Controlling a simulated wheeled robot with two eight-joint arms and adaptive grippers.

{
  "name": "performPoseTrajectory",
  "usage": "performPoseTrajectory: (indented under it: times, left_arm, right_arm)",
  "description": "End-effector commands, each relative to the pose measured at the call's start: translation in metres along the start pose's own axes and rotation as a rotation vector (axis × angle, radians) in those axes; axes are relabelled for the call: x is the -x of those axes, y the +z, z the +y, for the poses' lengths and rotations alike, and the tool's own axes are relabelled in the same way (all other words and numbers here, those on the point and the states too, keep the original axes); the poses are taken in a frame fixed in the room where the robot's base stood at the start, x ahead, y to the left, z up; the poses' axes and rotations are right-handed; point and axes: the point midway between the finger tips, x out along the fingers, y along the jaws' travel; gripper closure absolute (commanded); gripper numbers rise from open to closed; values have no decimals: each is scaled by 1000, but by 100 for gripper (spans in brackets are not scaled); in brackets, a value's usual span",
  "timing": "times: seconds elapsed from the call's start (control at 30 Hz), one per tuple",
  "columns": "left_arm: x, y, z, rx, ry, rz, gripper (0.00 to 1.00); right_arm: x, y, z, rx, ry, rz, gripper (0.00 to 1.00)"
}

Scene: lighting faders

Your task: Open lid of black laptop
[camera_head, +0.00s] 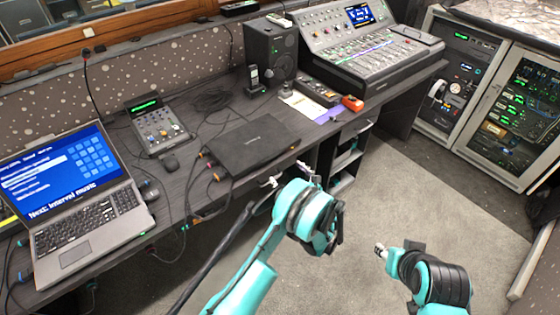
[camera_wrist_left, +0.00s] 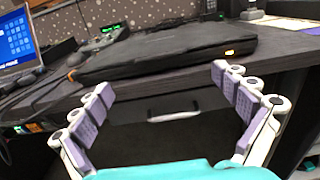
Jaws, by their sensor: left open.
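The black laptop (camera_head: 250,143) lies closed on the dark desk, near its front edge. In the left wrist view the laptop (camera_wrist_left: 165,47) is seen low from the front, with a small orange light at its right front edge. My left gripper (camera_head: 290,176) is just in front of the desk edge, apart from the laptop. In the left wrist view the left gripper (camera_wrist_left: 162,85) is wide open and empty, its purple-padded fingers pointing toward the laptop's front. My right gripper (camera_head: 380,251) is over the floor at lower right, small and partly hidden by its arm.
An open grey laptop (camera_head: 88,195) with a blue screen stands at left. A small keypad console (camera_head: 160,127), speaker (camera_head: 271,52), orange box (camera_head: 352,103) and large mixing console (camera_head: 370,50) stand around. Cables (camera_head: 200,180) run left of the black laptop. A drawer handle (camera_wrist_left: 173,117) is below the desk edge.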

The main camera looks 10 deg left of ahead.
Motion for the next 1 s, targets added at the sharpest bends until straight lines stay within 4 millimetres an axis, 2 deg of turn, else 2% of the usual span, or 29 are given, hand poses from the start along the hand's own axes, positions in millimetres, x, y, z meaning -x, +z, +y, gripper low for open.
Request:
performPoseTrajectory:
  times: [0.5, 0.87, 1.0]
  left_arm:
    - [-70, -2, 1, -2, 2, -1, 2]
    - [-76, 0, 0, -1, 0, 0, 2]
    - [-76, 0, 0, -1, 0, 0, 39]
  right_arm:
    - [-18, 13, 0, 0, 0, 0, 60]
    - [-18, 13, 0, 0, 0, 0, 60]
    - [-18, 13, 0, 0, 0, 0, 60]
